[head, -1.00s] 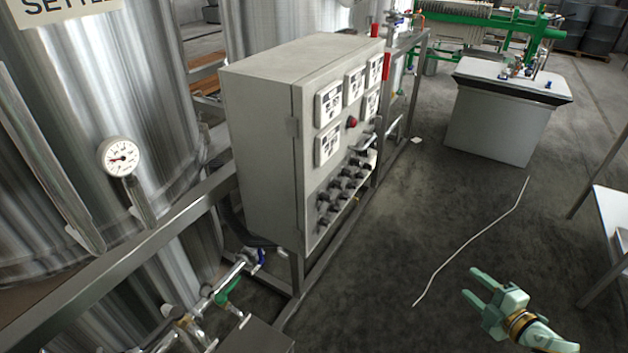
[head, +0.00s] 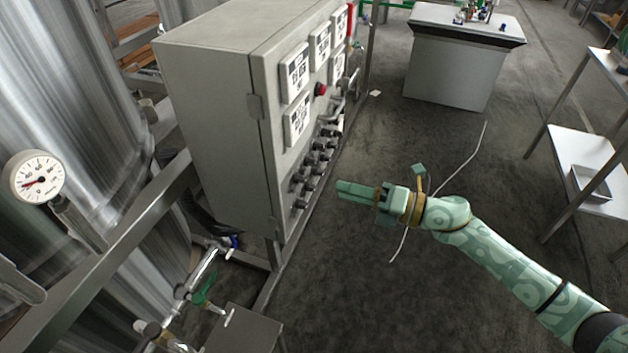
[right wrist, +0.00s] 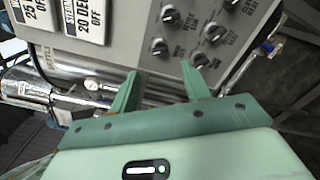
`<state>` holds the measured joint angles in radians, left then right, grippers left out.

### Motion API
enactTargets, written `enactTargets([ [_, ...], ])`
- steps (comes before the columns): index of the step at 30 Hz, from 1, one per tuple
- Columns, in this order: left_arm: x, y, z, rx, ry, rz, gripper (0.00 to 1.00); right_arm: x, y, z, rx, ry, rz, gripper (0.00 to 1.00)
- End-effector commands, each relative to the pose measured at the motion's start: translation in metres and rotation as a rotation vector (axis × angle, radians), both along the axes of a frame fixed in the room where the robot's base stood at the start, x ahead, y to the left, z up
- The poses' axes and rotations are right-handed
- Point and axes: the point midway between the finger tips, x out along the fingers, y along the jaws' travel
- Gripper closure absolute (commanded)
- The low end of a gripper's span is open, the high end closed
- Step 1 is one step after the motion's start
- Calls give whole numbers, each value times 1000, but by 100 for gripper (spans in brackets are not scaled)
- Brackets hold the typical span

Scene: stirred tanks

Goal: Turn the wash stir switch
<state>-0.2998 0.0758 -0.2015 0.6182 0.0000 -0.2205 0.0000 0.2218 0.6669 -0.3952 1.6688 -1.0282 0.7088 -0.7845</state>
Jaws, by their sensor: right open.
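The grey control cabinet (head: 230,110) stands left of centre in the head view. Its front carries rows of black rotary switches (head: 312,165). In the right wrist view several switch knobs (right wrist: 200,60) show on the panel, with labels too small to read, so I cannot tell which one is the wash stir switch. My right gripper (head: 342,190) is just right of the panel's lower switches, pointing at the panel and apart from it. In the right wrist view its two fingers (right wrist: 160,85) are spread with nothing between them. My left gripper is not in view.
White label plates (head: 296,72) and a red button (head: 320,89) sit above the switches. A steel tank with a gauge (head: 36,177) and pipes with a green-handled valve (head: 205,288) are at the left. A shelf table (head: 590,165) stands right. The floor before the panel is mostly clear.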

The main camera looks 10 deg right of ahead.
Motion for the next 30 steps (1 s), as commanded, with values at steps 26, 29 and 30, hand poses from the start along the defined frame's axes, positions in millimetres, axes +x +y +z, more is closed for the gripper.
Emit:
enactTargets([
  [26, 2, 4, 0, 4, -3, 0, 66, 44, 65, 0, 1, 2, -1, 83],
  [29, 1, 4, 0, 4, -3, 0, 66, 44, 65, 0, 0, 2, -2, 98],
  [30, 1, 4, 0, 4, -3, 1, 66, 44, 65, 0, 0, 2, -2, 97],
])
